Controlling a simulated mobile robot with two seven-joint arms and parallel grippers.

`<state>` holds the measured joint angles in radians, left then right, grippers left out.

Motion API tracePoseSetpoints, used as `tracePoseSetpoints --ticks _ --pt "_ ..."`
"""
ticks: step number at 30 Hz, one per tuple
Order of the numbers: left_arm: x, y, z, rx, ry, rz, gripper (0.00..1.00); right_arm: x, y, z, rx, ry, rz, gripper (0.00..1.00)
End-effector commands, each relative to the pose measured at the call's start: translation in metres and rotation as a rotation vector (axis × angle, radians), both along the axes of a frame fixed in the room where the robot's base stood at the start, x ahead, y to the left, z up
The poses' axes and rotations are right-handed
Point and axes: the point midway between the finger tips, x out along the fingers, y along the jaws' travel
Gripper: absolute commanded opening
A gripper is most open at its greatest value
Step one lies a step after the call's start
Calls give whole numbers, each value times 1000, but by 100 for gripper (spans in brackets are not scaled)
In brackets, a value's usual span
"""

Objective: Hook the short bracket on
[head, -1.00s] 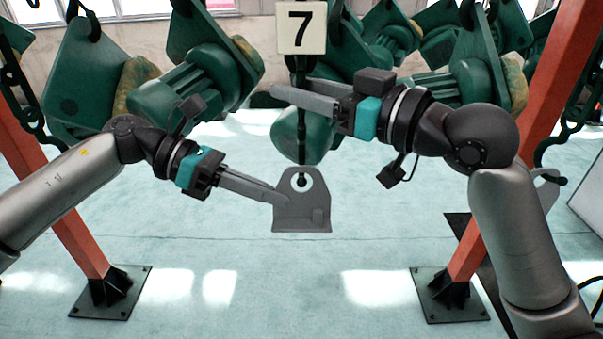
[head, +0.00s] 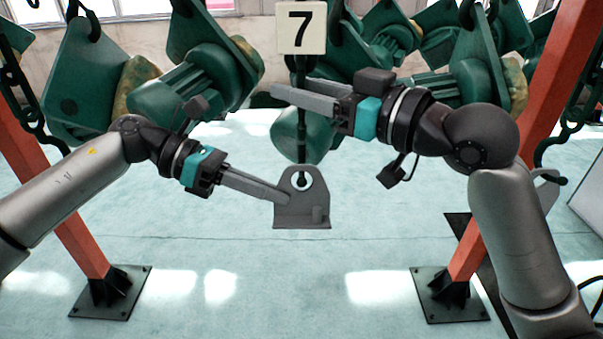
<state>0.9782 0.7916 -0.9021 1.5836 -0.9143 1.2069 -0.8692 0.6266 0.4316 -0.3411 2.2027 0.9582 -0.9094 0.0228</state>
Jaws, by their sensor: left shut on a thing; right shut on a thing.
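The short bracket (head: 302,213) is a grey plate with a round hole near its rounded top and a flat base flange. My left gripper (head: 284,197) is shut on its left side and holds it upright in the air. A dark chain (head: 301,140) hangs below the number sign, and its hook end (head: 303,183) shows at the bracket's hole. I cannot tell whether the hook passes through the hole or is only in line with it. My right gripper (head: 285,93) is shut on the chain just below the sign.
A white sign with a 7 (head: 301,27) hangs above my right gripper. Green hoist parts (head: 185,95) hang behind on both sides. Orange posts (head: 487,225) stand on dark base plates at left and right. The pale floor below the bracket is clear.

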Motion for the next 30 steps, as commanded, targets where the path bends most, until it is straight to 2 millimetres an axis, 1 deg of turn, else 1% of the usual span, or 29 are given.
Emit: tracePoseSetpoints --ticks 4,20,30 --pt "3 -1 1 -5 -3 0 0 0 0 -1 -1 2 0 20" --pt "4 -1 0 -5 -9 1 0 0 0 -1 -1 2 0 20" --pt "13 -1 -3 -6 -57 2 0 0 0 -1 -1 2 0 20"
